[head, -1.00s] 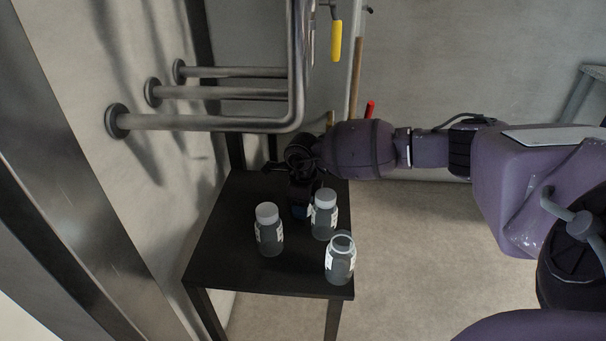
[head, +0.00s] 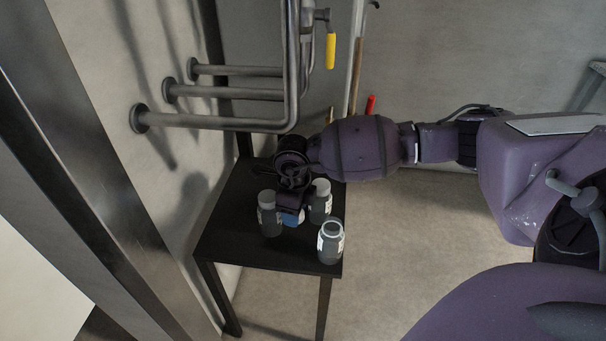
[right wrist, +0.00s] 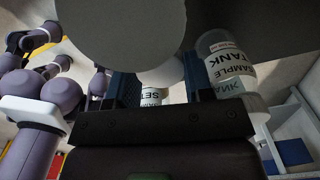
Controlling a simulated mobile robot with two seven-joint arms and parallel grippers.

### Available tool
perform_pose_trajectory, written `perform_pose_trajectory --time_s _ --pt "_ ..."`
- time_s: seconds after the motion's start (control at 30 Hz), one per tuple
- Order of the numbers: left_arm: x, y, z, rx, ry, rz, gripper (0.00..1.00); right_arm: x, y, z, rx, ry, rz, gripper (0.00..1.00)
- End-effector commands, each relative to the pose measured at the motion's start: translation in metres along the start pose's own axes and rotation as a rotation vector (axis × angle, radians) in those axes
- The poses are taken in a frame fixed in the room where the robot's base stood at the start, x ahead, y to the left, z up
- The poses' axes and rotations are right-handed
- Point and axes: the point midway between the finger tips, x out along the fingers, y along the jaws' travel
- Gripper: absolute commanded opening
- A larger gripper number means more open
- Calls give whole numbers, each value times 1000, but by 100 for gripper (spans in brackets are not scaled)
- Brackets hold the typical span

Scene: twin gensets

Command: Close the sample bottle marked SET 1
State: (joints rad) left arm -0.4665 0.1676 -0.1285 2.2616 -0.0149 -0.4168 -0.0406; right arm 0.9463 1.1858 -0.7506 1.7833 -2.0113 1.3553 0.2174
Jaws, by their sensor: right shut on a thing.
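In the head view, a sample bottle (head: 331,246) with an open top stands at the front right of a black table. Two bottles with grey caps stand behind it, the left capped bottle (head: 268,216) and the right capped bottle (head: 319,204). My right gripper (head: 292,218) is low between these two, blue fingers forward. In the right wrist view it is shut on a pale rounded thing, seemingly a lid (right wrist: 163,74). A label (right wrist: 152,96) reading SET shows beyond; its number is unreadable. A bottle labelled SAMPLE TANK (right wrist: 228,68) is beside the fingers. My left gripper is out of view.
The black table (head: 232,238) is small, with bare room at its front left. Grey pipes (head: 225,122) run from the wall above its back. A yellow-handled lever (head: 330,50) hangs higher up. A large grey round shape (right wrist: 120,28) covers the wrist view's top; I cannot identify it.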

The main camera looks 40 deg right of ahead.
Motion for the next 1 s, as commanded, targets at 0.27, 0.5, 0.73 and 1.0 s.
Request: perform_pose_trajectory --time_s 0.27,0.5,0.73,1.0 --pt "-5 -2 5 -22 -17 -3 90 -1 40 -6 -1 -3 1 26" --pt "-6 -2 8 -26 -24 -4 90 1 47 -8 2 0 1 26" --pt "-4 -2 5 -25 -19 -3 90 1 48 -9 1 1 1 26" --pt "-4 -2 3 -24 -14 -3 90 -5 52 -7 -79 -2 4 26"
